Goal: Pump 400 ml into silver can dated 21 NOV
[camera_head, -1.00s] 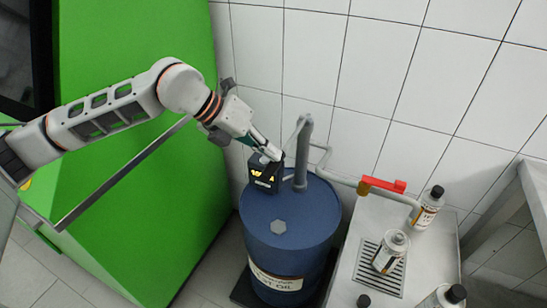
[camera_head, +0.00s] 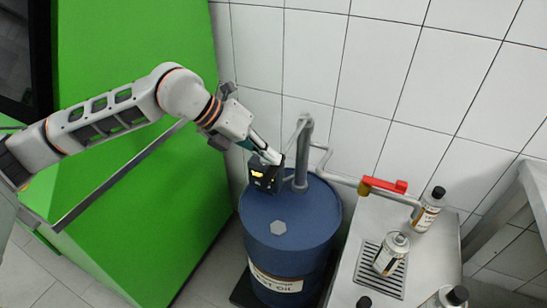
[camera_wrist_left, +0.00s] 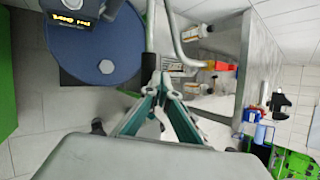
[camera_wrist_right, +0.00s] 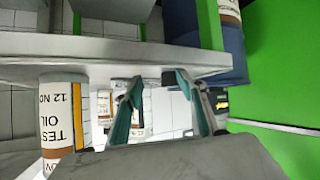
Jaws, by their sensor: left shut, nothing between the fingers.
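The blue oil drum (camera_head: 290,232) carries a black pump box (camera_head: 265,176) with a yellow-lit display, which I cannot read. My left gripper (camera_head: 274,158) is shut and empty, its tips at the top of the pump box; I cannot tell whether they touch it. It also shows in the left wrist view (camera_wrist_left: 158,80). My right gripper (camera_wrist_right: 156,80) is open and empty, beside a table edge. It is not visible in the head view.
A pipe with a red valve handle (camera_head: 384,185) runs from the drum to the metal bench (camera_head: 345,280). Other containers stand at the bench's back (camera_head: 428,210) and front. A can reading "TEST OIL 12 NO" (camera_wrist_right: 58,115) is near my right gripper. A green cabinet (camera_head: 130,70) stands left.

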